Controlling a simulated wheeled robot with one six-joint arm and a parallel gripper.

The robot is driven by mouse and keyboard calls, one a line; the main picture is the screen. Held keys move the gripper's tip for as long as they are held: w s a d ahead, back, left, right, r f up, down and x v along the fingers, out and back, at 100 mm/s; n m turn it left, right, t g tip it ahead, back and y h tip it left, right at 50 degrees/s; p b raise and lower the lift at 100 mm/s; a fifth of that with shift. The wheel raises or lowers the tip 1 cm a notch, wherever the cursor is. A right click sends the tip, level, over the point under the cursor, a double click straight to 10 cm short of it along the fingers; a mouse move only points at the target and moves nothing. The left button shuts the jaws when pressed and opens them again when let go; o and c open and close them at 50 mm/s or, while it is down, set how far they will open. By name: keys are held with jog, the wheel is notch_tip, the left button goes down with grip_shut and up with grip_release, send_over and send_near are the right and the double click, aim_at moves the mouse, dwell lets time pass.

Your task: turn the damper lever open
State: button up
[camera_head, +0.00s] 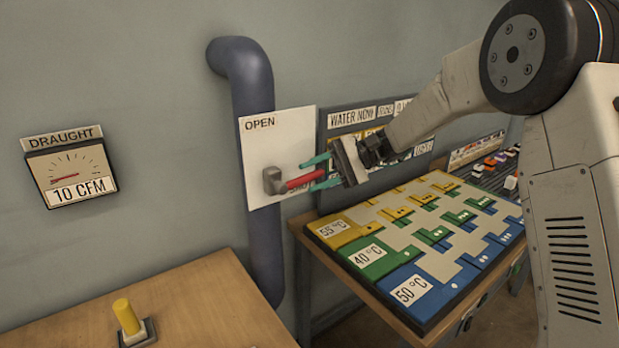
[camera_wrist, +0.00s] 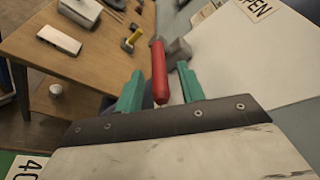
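The damper lever has a red handle (camera_head: 304,179) on a grey hub (camera_head: 272,181), mounted on a white plate (camera_head: 258,150) with OPEN at its top left. The handle points right and slightly up; a lower label beside it is mostly hidden. My gripper (camera_head: 308,176) is at the handle's free end, its teal fingers above and below it. In the wrist view the red handle (camera_wrist: 158,72) lies between the two open fingers (camera_wrist: 160,85), with a gap visible on each side.
A draught gauge (camera_head: 72,178) on the left wall reads 10 CFM. A dark pipe (camera_head: 254,85) runs behind the plate. Below are a wooden table (camera_head: 200,300) with a yellow-handled part (camera_head: 126,316) and a coloured board (camera_head: 335,233) marked with temperatures.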

jog(key=shift+x, duration=0.9)
grip_shut()
